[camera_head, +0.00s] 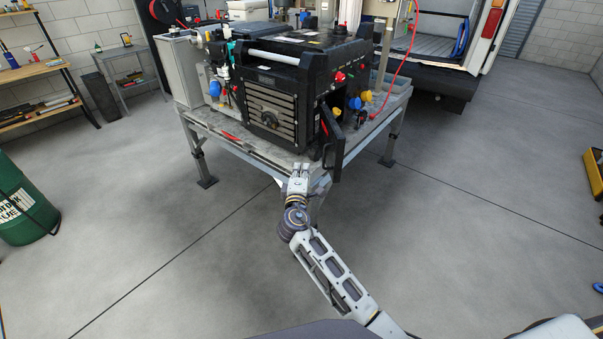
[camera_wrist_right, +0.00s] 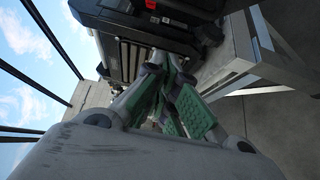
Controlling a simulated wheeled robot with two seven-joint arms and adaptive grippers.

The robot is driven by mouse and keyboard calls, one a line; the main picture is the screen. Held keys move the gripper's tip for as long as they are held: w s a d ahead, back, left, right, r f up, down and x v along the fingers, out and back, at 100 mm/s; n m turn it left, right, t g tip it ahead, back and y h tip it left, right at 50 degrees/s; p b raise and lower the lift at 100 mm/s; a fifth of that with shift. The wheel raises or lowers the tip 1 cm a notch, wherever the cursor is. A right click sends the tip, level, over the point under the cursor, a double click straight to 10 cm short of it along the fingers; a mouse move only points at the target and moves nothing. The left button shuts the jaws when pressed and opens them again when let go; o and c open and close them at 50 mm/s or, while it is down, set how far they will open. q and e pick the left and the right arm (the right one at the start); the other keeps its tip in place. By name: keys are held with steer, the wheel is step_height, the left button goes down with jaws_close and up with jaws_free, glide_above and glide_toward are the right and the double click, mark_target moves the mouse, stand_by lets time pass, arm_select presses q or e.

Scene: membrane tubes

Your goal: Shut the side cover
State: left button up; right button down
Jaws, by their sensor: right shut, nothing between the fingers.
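The side cover (camera_head: 334,138) is a dark, framed panel on the right side of the black machine (camera_head: 270,90). It stands open, swung out toward me over the table's front right corner. My right gripper (camera_head: 299,168) is at the table's front edge, left of and below the cover, and looks apart from it. Its fingers are shut and empty; their green pads show in the right wrist view (camera_wrist_right: 170,72), with the black machine (camera_wrist_right: 135,45) beyond them. I cannot clearly tell the cover in that view. My left gripper is not in view.
The machine stands on a grey metal table (camera_head: 240,143). Colored knobs (camera_head: 355,103) and a red hose (camera_head: 401,65) are on the right, behind the cover. A green barrel (camera_head: 22,205) stands at the left. The floor in front is clear.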

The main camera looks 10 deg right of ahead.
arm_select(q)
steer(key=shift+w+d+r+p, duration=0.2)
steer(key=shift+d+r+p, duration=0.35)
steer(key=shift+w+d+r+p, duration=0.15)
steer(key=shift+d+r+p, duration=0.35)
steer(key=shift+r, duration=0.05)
arm_select(e)
steer(key=w+d, duration=0.4)
steer(key=d, duration=0.1)
steer(key=shift+w+d, duration=0.25)
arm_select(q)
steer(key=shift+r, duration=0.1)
arm_select(e)
steer(key=shift+d, duration=0.2)
